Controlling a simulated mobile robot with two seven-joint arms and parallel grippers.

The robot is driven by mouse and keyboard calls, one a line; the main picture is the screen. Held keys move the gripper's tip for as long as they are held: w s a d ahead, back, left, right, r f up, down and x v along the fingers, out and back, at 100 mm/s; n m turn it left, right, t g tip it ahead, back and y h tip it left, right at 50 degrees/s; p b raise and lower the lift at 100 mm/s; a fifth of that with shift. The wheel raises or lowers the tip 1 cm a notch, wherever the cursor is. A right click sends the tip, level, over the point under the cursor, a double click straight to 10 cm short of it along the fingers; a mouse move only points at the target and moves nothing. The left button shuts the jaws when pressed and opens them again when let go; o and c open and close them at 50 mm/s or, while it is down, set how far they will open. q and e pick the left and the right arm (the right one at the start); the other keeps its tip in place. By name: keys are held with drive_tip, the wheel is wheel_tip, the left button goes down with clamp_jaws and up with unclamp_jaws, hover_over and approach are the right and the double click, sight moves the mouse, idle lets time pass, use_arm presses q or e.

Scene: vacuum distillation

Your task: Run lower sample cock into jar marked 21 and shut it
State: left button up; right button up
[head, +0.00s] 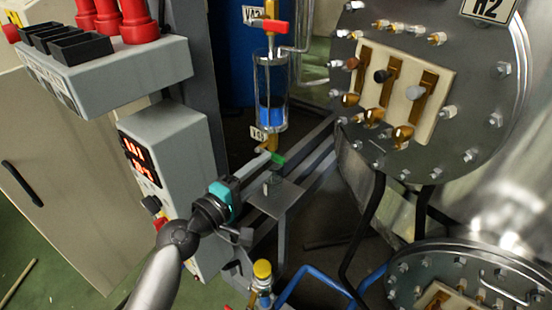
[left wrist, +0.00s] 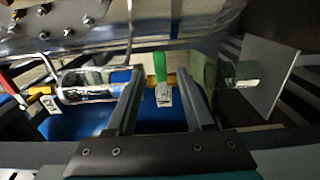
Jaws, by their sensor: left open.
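The lower sample cock has a green handle (head: 278,159) on a brass body (head: 270,145), under a sight glass (head: 271,95) holding blue liquid. In the left wrist view the green handle (left wrist: 160,65) stands between the fingers of my left gripper (left wrist: 158,75), with a gap on each side. In the head view my left gripper (head: 267,170) is open at the cock. A clear glass jar (left wrist: 238,73) shows beyond the cock, by a grey plate (left wrist: 270,75); no number on it is readable. The cock's flow state is unclear. My right gripper is out of view.
An upper valve with a red handle (head: 268,27) tops the sight glass. A grey control box (head: 165,165) stands left of my arm. A large bolted flange (head: 430,90) is close on the right. Blue hose (head: 320,278) and a yellow-capped fitting (head: 262,270) lie below.

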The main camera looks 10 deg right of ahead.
sight(275, 160)
use_arm(q)
drive_tip(key=x, duration=0.4)
drive_tip(key=shift+w+d+b, duration=0.1)
drive_tip(key=shift+b, duration=0.25)
drive_tip(key=shift+w+d, duration=0.4)
drive_tip(key=shift+d, duration=0.05)
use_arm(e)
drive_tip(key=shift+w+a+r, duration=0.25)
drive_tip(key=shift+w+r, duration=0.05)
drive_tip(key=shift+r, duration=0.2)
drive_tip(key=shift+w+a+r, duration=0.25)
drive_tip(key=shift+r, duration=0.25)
use_arm(q)
clamp_jaws()
